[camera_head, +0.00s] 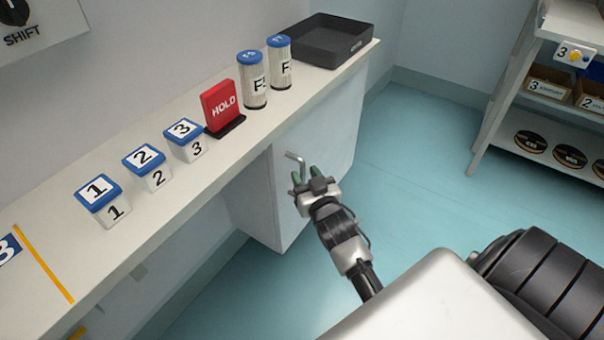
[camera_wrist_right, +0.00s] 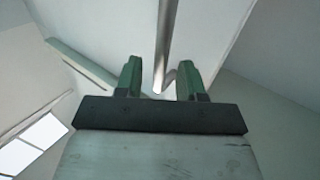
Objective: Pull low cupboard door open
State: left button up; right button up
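The low cupboard (camera_head: 258,205) is a pale grey-white box under the counter. Its door (camera_head: 335,125) is the flat front panel and looks closed, though its edges are hard to make out. A thin grey metal bar handle (camera_head: 296,160) stands out from the door. My right gripper (camera_head: 306,174) is at the handle, with green fingertips. In the right wrist view the gripper (camera_wrist_right: 158,80) is open, and the handle bar (camera_wrist_right: 166,45) runs down into the gap between the fingers, apart from the left one. I cannot tell whether it touches the right finger. My left gripper is out of view.
The counter (camera_head: 150,222) carries three numbered blocks (camera_head: 143,166), a red HOLD sign (camera_head: 220,103), two blue-capped filters (camera_head: 253,80) and a black tray (camera_head: 320,40). A shelf unit (camera_head: 547,101) stands at the right. The teal floor (camera_head: 430,170) between them is clear.

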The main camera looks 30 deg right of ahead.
jog(key=shift+w+d, duration=0.15)
jog(key=shift+w, duration=0.85)
jog(key=shift+c, duration=0.2)
grip_shut()
